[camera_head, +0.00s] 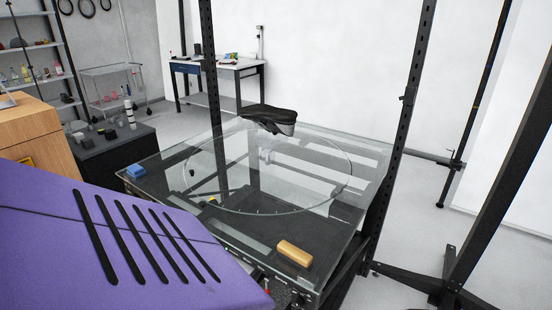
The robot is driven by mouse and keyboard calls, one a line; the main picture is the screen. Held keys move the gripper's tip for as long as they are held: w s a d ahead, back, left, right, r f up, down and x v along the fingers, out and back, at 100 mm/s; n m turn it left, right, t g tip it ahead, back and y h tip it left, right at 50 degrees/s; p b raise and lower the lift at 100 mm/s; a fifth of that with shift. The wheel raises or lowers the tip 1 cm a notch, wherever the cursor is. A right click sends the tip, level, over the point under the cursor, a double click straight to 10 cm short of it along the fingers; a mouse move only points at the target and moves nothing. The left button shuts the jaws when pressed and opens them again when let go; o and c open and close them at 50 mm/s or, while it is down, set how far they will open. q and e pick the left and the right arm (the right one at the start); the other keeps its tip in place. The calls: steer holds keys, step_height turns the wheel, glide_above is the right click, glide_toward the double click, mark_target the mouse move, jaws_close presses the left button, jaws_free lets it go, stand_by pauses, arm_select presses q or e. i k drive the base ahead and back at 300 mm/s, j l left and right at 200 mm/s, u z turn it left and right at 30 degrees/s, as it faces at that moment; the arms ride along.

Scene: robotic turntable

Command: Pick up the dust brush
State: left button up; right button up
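A tan, rounded block-like object (295,253), which may be the dust brush, lies near the front right corner of the glass-topped turntable table (330,225). No bristles can be made out on it. Nothing touches it from above. Neither my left gripper nor my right gripper is in view.
A dark shoe (268,117) stands on or above the round glass plate (300,185). A blue block (135,171) sits at the table's left corner. Black upright posts (400,120) flank the table. A wooden cabinet (35,140) stands at the left. The glass around the tan object is clear.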

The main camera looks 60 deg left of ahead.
mark_target(302, 260)
steer(key=i+u, duration=0.2)
steer(key=u, duration=0.25)
steer(key=i+u, duration=0.2)
steer(key=u, duration=0.3)
steer(key=i+l+u, duration=0.15)
steer(key=u, duration=0.3)
